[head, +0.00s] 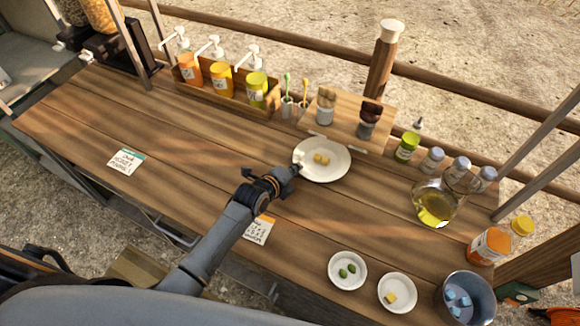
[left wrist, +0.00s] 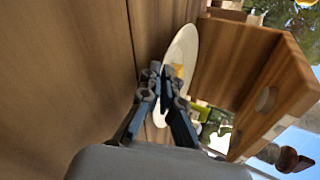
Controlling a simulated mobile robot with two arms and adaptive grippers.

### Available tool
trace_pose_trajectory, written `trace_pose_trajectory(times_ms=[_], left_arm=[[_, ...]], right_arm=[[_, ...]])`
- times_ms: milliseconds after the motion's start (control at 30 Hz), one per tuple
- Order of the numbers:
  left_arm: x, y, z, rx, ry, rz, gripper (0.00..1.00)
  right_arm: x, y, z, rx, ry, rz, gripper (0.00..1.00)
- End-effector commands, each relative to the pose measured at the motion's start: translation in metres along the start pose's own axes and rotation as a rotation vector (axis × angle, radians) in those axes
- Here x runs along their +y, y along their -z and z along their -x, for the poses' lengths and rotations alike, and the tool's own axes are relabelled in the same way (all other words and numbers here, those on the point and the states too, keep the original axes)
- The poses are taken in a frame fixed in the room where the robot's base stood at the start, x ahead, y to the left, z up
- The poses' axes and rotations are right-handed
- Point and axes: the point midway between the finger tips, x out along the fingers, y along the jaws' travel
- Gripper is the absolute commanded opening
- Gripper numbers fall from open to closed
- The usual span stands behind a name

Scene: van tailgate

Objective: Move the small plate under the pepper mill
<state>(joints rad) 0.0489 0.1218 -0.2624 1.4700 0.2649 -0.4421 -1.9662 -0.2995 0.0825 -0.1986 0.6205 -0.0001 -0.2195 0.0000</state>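The small plate (head: 321,171) is cream white and holds yellow pieces (head: 321,158). It is in front of the low wooden stand, and I cannot tell whether it is clear of the table. My left gripper (head: 295,171) is at its near left rim. In the left wrist view the fingertips (left wrist: 163,70) are close together with the rim of the plate (left wrist: 184,47) between them. The likely pepper mill (head: 369,115), with a dark brown top, stands on the stand (head: 347,127), beside a lighter-topped mill (head: 325,105). My right gripper is not in view.
A sauce-bottle rack (head: 228,98) stands at the back left. Two small dishes (head: 347,284) (head: 397,306) and a metal bucket (head: 447,309) are at the front right. The table's left middle is mostly clear.

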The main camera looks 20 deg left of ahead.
Motion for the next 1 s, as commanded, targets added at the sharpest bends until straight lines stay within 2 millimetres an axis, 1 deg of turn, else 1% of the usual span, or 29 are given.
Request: trace_pose_trajectory(times_ms=[33, 433, 1000], left_arm=[[-0.002, 0.006, 0.0, 0.003, -0.001, 0.001, 0.0], [-0.014, 0.04, -0.006, 0.003, -0.001, 0.001, 0.0], [-0.029, 0.087, -0.015, 0.003, -0.002, 0.002, 0.0]], right_arm=[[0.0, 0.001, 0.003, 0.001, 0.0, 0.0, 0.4], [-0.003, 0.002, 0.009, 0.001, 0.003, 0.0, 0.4], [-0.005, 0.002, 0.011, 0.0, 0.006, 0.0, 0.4]])
